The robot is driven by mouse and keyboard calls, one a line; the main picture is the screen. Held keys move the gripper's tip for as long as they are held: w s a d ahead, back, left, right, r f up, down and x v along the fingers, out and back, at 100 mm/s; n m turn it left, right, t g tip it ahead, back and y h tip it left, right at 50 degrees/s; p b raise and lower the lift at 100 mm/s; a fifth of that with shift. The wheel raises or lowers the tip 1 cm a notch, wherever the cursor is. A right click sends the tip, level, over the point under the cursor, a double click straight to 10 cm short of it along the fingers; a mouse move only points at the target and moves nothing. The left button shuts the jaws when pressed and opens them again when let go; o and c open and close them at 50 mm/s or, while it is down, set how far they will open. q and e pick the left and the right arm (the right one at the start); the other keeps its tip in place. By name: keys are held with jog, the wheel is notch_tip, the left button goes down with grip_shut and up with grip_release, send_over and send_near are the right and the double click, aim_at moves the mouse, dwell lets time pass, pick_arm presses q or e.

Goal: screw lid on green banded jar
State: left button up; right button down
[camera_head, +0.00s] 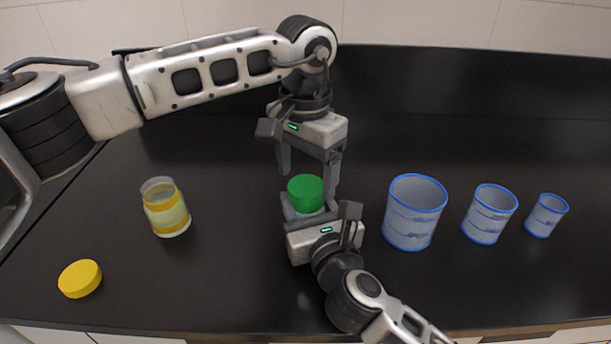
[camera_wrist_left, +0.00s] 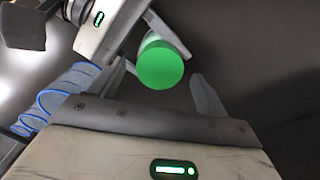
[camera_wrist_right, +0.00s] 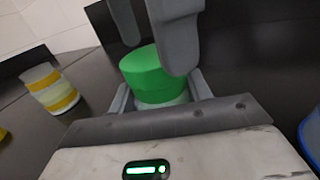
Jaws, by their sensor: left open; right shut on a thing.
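A green lid (camera_head: 306,192) sits on top of a jar whose body is mostly hidden by my right gripper (camera_head: 311,211). In the right wrist view, a pale strip of the jar (camera_wrist_right: 163,105) shows below the green lid (camera_wrist_right: 152,76). My right gripper is shut on this jar, low over the black counter. My left gripper (camera_head: 308,176) is open and points down from above, its fingers apart over the lid's sides. In the left wrist view, the green lid (camera_wrist_left: 160,64) shows between and beyond the open fingers. I cannot tell whether they touch it.
A yellow-banded jar (camera_head: 166,208) stands open at left, with a yellow lid (camera_head: 80,279) lying in front of it. Three blue-rimmed beakers, large (camera_head: 414,213), medium (camera_head: 489,215) and small (camera_head: 545,216), stand at right.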

pick_arm(q)
jog(key=shift+r, duration=1.55)
